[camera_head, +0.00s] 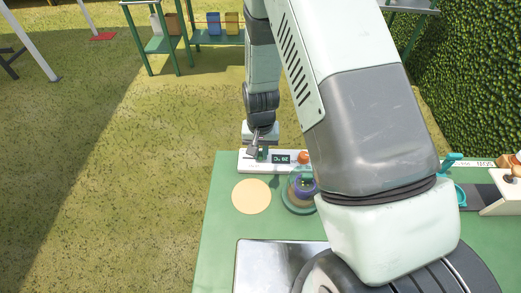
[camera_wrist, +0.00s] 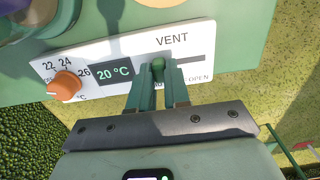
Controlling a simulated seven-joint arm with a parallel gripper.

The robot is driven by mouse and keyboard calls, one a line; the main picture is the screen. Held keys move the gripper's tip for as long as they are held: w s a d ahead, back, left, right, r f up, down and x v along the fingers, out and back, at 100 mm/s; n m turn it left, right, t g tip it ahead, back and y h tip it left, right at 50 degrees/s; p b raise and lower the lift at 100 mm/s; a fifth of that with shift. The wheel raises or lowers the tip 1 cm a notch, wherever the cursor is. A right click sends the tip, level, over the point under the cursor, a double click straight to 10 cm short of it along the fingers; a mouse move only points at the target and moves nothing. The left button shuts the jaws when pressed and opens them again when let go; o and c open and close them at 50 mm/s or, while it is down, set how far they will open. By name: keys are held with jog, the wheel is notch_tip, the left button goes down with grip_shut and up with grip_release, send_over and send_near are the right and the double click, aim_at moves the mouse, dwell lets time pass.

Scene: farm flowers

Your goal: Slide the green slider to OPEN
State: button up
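The white VENT panel (camera_wrist: 220,48) carries a dark slot with the green slider (camera_wrist: 158,66) in it. The slider stands at the left part of the visible slot, and the bare slot runs right from it above the printed word OPEN. My gripper (camera_wrist: 159,72) has its two narrow fingers close together, one on each side of the slider knob, and appears shut on it. The fingers hide part of the panel print below the slot. In the head view my gripper (camera_head: 256,150) is at the left part of the panel (camera_head: 247,166); the slider cannot be made out there.
An orange knob (camera_wrist: 67,85) with temperature numbers and a 20 °C display (camera_wrist: 113,73) sit left of the slider. On the green table (camera_head: 222,225) are a round tan disc (camera_head: 251,197), a purple pot (camera_head: 302,187) and a metal plate (camera_head: 270,262). Grass lies beyond the table edge.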

aim_at(243, 158)
grip_shut()
jog(key=shift+a, duration=2.7)
jog(key=o, duration=0.7)
grip_release()
jog(key=shift+d, duration=0.1)
jog(key=shift+r, duration=0.2)
notch_tip(243, 158, up, 10)
jog(key=shift+r, duration=0.25)
jog(key=shift+r, duration=0.1)
